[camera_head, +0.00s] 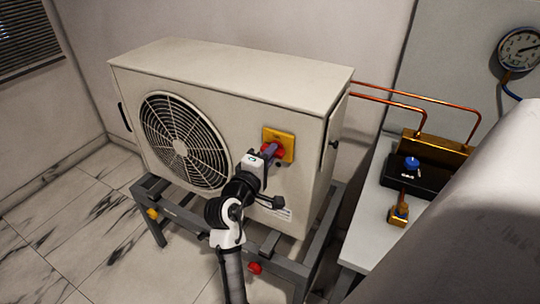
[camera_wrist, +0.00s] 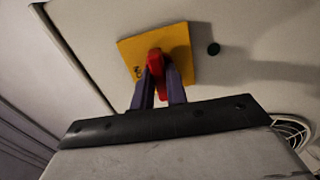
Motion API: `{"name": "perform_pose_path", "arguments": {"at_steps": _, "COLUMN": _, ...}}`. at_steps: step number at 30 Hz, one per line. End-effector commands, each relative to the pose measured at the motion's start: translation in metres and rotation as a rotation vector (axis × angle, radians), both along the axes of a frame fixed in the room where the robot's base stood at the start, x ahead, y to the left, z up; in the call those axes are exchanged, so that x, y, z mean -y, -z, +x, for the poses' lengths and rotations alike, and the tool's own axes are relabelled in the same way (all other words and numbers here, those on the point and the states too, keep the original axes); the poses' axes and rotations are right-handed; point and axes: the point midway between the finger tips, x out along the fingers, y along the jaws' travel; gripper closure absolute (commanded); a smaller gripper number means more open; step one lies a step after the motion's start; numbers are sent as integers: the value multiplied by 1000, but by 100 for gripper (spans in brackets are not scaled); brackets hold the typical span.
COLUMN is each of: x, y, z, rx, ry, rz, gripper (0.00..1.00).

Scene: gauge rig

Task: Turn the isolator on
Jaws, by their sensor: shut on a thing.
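The isolator (camera_head: 284,141) is a yellow square plate with a red handle on the front of the beige outdoor unit, right of its fan grille. In the wrist view the yellow plate (camera_wrist: 182,42) looks tilted, and the red handle (camera_wrist: 157,62) stands out from its middle. My gripper (camera_head: 268,150) reaches the handle from the front. In the wrist view the two purple fingers of my gripper (camera_wrist: 160,80) are shut on the red handle, one on each side.
The outdoor unit (camera_head: 230,80) stands on a grey metal frame (camera_head: 185,213). Copper pipes (camera_head: 400,103) run from its right side to a bench (camera_head: 372,225) with a brass block and a blue knob. A gauge (camera_head: 520,49) hangs at the upper right. Marble floor is clear at the left.

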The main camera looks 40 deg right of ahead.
Motion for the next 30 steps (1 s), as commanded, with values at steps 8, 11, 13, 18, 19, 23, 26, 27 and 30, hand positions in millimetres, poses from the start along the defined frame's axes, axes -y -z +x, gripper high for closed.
{"name": "perform_pose_path", "arguments": {"at_steps": 8, "x": -1, "y": 3, "z": 1, "rx": 158, "ry": -2, "rz": 65, "gripper": 100}}
{"name": "perform_pose_path", "arguments": {"at_steps": 11, "x": -1, "y": 3, "z": 1, "rx": 240, "ry": -3, "rz": 99, "gripper": 100}}
{"name": "perform_pose_path", "arguments": {"at_steps": 13, "x": -1, "y": 4, "z": 1, "rx": 302, "ry": -2, "rz": 125, "gripper": 100}}
{"name": "perform_pose_path", "arguments": {"at_steps": 18, "x": -1, "y": 3, "z": 1, "rx": 453, "ry": -2, "rz": 187, "gripper": 100}}
{"name": "perform_pose_path", "arguments": {"at_steps": 19, "x": -1, "y": 3, "z": 1, "rx": 479, "ry": -3, "rz": 198, "gripper": 100}}
{"name": "perform_pose_path", "arguments": {"at_steps": 23, "x": -1, "y": 4, "z": 1, "rx": 593, "ry": -2, "rz": 246, "gripper": 100}}
{"name": "perform_pose_path", "arguments": {"at_steps": 26, "x": -1, "y": 4, "z": 1, "rx": 681, "ry": -2, "rz": 282, "gripper": 100}}
{"name": "perform_pose_path", "arguments": {"at_steps": 27, "x": -1, "y": 4, "z": 0, "rx": 716, "ry": -1, "rz": 297, "gripper": 100}}
{"name": "perform_pose_path", "arguments": {"at_steps": 30, "x": -1, "y": 4, "z": 1, "rx": 805, "ry": -1, "rz": 333, "gripper": 100}}
